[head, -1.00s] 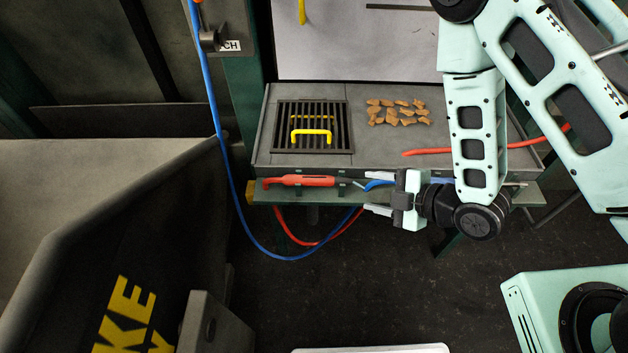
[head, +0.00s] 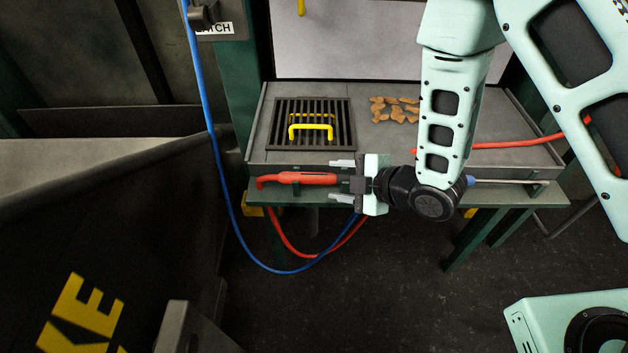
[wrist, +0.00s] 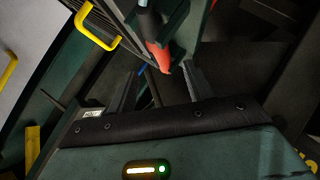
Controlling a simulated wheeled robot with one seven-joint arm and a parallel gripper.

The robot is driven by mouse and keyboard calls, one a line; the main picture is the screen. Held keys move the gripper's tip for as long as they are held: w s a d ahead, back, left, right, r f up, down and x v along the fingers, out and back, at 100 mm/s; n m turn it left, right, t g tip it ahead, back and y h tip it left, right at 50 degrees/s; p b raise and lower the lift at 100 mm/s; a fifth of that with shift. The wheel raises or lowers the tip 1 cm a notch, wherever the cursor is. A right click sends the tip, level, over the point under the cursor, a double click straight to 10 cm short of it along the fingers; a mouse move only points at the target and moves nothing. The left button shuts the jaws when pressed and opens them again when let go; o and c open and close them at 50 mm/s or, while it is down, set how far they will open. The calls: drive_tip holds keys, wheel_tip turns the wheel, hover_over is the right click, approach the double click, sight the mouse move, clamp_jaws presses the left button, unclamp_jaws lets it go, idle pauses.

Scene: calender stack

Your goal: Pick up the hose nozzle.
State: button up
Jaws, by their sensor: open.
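The hose nozzle (head: 298,178) is a long red-orange piece lying lengthwise on the narrow green front shelf (head: 540,193), its bent end to the left. My gripper (head: 334,181) points left at the nozzle's right end. Its jaws are open, one finger on the far side and one on the near side in the head view. In the wrist view the nozzle's red part (wrist: 161,54) and dark part show just ahead of and between the fingertips (wrist: 158,74). Contact cannot be told. My gripper and wrist hide what lies right of the nozzle.
Above the shelf is a grey worktop (head: 390,142) with a slotted grate (head: 283,113), yellow handles (head: 311,134) and brown pieces (head: 385,108). A blue hose (head: 226,180) and a red hose (head: 290,244) hang below the shelf. A dark bin-like body fills the left. The floor in front is clear.

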sight(319, 179)
drive_tip(key=shift+p+x, duration=0.3)
drive_tip(key=shift+x, duration=2.85)
clamp_jaws()
